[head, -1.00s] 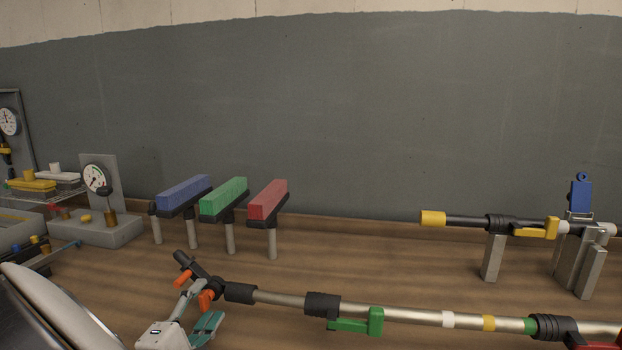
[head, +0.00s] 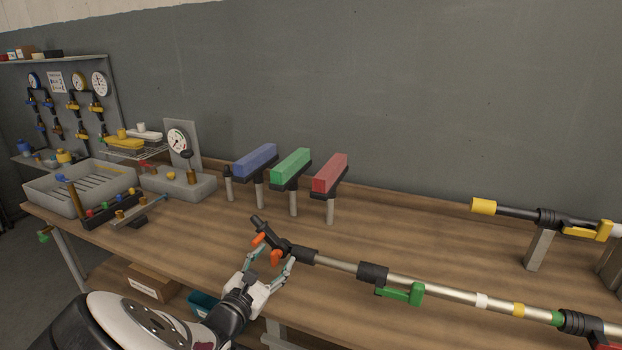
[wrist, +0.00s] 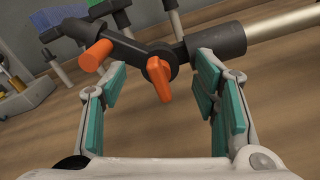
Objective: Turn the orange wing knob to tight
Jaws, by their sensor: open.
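The orange wing knob (head: 276,258) sits on a black fitting (head: 272,239) at the left end of the long metal pole. In the wrist view the knob (wrist: 159,80) is a paddle shape hanging from a round black hub. A second orange part (wrist: 97,53) sticks out of the same fitting to the left. My gripper (head: 269,264) is open, with its teal-padded fingers on either side of the paddle. A gap shows between the paddle and each finger pad in the wrist view. No tight marking is readable.
The pole (head: 450,297) runs right, with a green lever (head: 402,293). Blue (head: 255,160), green (head: 291,166) and red (head: 330,173) blocks stand on posts behind. A gauge stand (head: 180,160) and grey tray (head: 80,190) are left. The bench between blocks and pole is clear.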

